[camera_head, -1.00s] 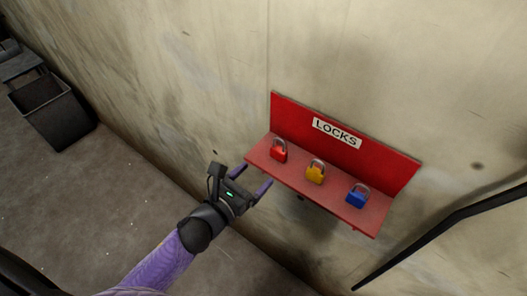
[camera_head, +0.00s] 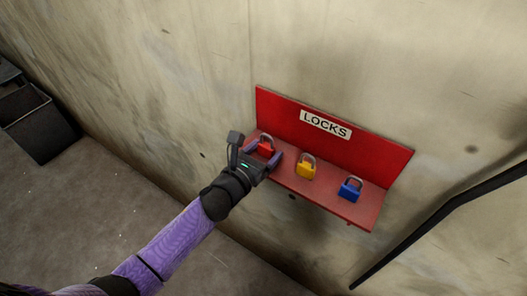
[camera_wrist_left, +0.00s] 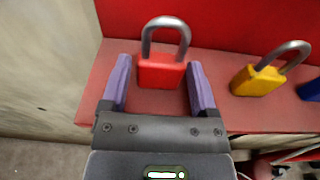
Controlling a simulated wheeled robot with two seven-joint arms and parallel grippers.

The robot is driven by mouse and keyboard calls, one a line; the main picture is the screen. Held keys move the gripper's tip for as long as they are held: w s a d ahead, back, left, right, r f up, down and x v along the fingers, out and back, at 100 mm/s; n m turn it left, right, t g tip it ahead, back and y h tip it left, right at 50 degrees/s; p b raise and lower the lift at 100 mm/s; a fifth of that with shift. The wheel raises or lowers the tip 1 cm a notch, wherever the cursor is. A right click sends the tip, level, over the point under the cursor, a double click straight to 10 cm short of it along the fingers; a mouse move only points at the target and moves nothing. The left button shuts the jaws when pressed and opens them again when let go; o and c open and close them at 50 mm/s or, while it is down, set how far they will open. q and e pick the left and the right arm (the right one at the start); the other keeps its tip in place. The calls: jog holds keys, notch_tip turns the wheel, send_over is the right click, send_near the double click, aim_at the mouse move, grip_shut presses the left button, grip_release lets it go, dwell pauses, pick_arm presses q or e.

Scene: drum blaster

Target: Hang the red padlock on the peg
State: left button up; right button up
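The red padlock (camera_head: 266,146) stands on the red shelf near its left end, with its grey shackle up. In the left wrist view the red padlock (camera_wrist_left: 161,70) sits between the purple fingers of my left gripper (camera_wrist_left: 160,84). Gaps show on both sides, so the fingers are open around it and do not appear to touch it. In the head view my left gripper (camera_head: 264,154) reaches the shelf from the left. No peg can be made out. My right gripper is not in view.
The red shelf (camera_head: 325,196) with a LOCKS label also holds a yellow padlock (camera_head: 306,168) and a blue padlock (camera_head: 350,189) to the right. A concrete wall (camera_head: 150,60) is behind. A black bar (camera_head: 440,225) slants at the right. A dark bin (camera_head: 40,125) stands far left.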

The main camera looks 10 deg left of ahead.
pick_arm(q)
jog(key=c, duration=0.8)
jog(key=shift+r+p, duration=0.7)
jog(key=shift+r, duration=0.05)
jog(key=v, duration=0.4)
jog(key=f+v, duration=0.1)
jog(key=v, duration=0.7)
jog(key=shift+a+f+p, duration=0.1)
jog(key=shift+f+p, duration=0.2)
